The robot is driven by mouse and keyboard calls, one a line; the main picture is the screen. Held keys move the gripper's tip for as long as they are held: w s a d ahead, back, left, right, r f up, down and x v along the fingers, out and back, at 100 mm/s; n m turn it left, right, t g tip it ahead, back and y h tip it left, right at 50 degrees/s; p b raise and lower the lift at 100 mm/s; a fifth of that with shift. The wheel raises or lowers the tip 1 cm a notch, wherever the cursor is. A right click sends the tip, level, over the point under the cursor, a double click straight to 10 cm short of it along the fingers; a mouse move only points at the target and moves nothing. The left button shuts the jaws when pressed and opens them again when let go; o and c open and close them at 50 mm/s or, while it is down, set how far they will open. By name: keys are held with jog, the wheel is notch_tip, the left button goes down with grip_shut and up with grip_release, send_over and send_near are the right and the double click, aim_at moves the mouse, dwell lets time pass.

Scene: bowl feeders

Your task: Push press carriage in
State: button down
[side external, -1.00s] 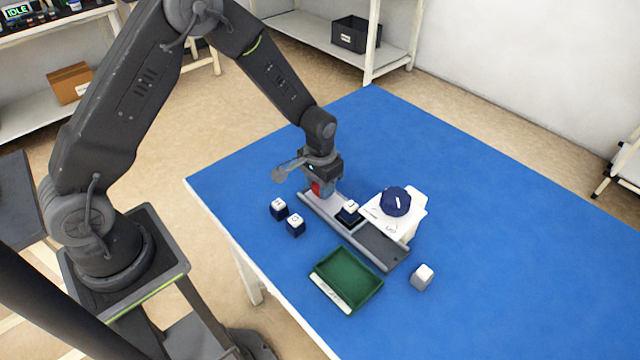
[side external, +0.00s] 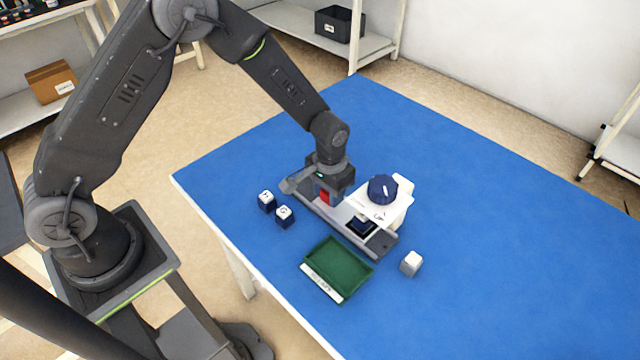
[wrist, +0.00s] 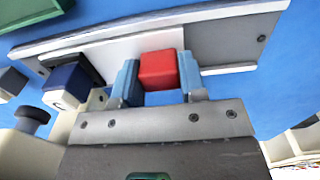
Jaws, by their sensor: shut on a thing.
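My gripper (side external: 327,200) is shut on a red handle block (wrist: 158,70); its two blue fingers stand on either side of it in the wrist view. The handle is at the end of the pale press carriage (wrist: 125,48), which sits in a grey rail (side external: 383,245). A dark nest (side external: 361,229) on the carriage bears a blue cube (wrist: 66,84) with a white top. The nest is at the press (side external: 402,207), a white stand with a dark blue knob (side external: 383,188). The press plate partly covers the cube in the side view.
A green tray (side external: 338,266) lies in front of the rail. A grey-white cube (side external: 411,263) stands right of the rail's end. The blue table (side external: 520,225) is clear on the right.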

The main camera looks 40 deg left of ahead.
jog(key=c, duration=0.7)
grip_release()
notch_tip(320, 180, up, 14)
jog(key=shift+f, duration=0.1)
